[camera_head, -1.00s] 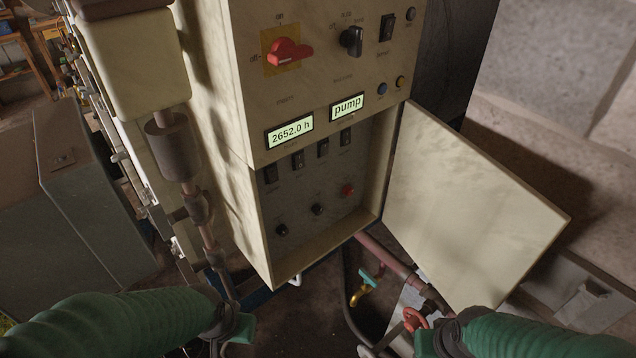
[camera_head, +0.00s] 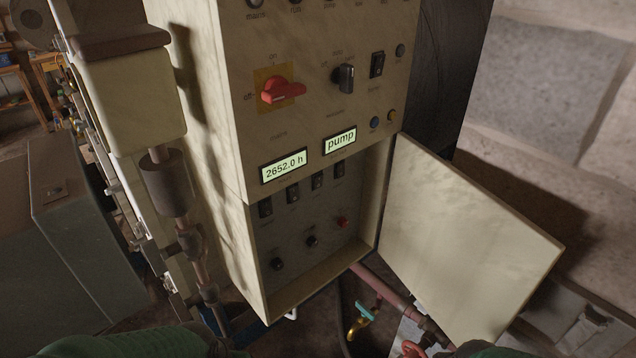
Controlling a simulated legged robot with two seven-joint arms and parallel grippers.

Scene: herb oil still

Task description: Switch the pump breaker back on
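The beige control cabinet (camera_head: 222,120) stands in the middle with its lower compartment open. Inside is a row of several black breaker switches, among them the leftmost (camera_head: 265,208) and the rightmost (camera_head: 339,169); their positions are too small to tell. Below them sit two dark knobs or buttons (camera_head: 312,241) and a red one (camera_head: 342,222). A lit display (camera_head: 340,140) above reads "pump". My green-sleeved arms show only at the bottom edge, left and right. Both grippers are out of the picture.
The compartment door (camera_head: 470,240) hangs open to the right. Above are a red rotary switch (camera_head: 282,91), a black selector (camera_head: 345,77) and an hour display (camera_head: 285,165) reading 2652.0 h. Pipes and a brass tap (camera_head: 357,327) lie below. A stone wall stands at right.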

